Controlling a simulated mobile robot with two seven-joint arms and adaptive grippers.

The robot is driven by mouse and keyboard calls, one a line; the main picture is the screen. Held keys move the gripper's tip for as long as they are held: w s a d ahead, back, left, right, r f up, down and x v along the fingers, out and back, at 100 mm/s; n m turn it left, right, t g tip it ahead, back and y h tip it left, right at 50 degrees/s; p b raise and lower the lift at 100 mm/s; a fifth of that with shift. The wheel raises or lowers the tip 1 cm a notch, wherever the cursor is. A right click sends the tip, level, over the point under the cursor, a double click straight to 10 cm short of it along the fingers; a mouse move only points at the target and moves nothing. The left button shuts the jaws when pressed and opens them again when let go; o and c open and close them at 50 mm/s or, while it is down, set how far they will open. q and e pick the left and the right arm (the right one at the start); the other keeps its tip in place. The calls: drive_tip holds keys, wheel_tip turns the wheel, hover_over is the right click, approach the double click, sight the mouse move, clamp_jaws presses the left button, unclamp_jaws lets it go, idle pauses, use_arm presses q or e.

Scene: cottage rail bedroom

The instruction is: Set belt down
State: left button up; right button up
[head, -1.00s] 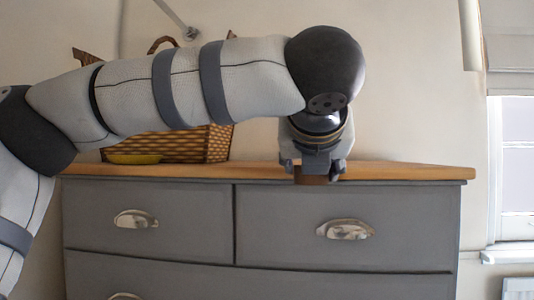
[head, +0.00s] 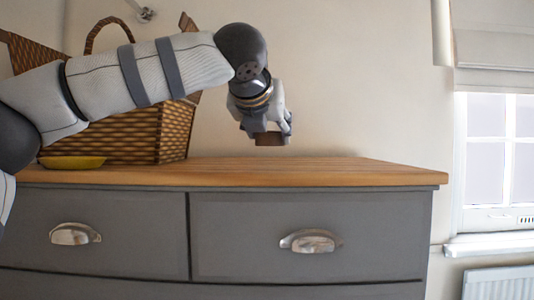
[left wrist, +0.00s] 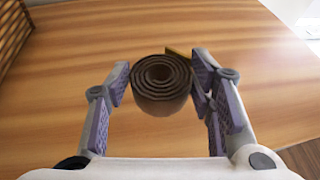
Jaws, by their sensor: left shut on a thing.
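The belt (left wrist: 162,82) is a rolled brown coil between the fingers of my left gripper (left wrist: 161,88) in the left wrist view. In the head view, my left gripper (head: 270,132) is shut on the belt (head: 270,139), which shows as a small brown piece under the fingers. The gripper is over the wooden dresser top (head: 330,170), with wall visible between the belt and the top, so the belt looks held above it. My right gripper is not in view.
A wicker basket (head: 172,138) stands on the left of the dresser top, with a yellow dish (head: 72,162) in front of it. The right part of the top is bare. Grey drawers (head: 310,240) are below, and a window (head: 500,150) is at the right.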

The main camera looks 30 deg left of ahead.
sight(265, 141)
use_arm(q)
drive_tip(key=f, duration=0.3)
drive_tip(key=w+f, duration=0.1)
drive_tip(key=shift+w+a+f+b, duration=0.1)
drive_tip(key=shift+a+f+b, duration=0.15)
drive_tip(key=shift+f+b, duration=0.15)
drive_tip(key=shift+r, duration=0.2)
drive_tip(key=o, duration=1.3)
drive_tip(key=shift+c, duration=0.2)
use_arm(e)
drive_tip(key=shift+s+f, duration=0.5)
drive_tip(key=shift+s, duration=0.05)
use_arm(q)
drive_tip(key=v, duration=0.2)
drive_tip(key=p+v, duration=0.1)
drive_tip(key=v, duration=0.3)
drive_tip(key=shift+r, duration=0.4)
drive_tip(key=v, duration=0.4)
drive_tip(key=f+v, duration=0.1)
drive_tip(key=shift+s+d+r, duration=0.25)
drive_tip(key=shift+s, duration=0.25)
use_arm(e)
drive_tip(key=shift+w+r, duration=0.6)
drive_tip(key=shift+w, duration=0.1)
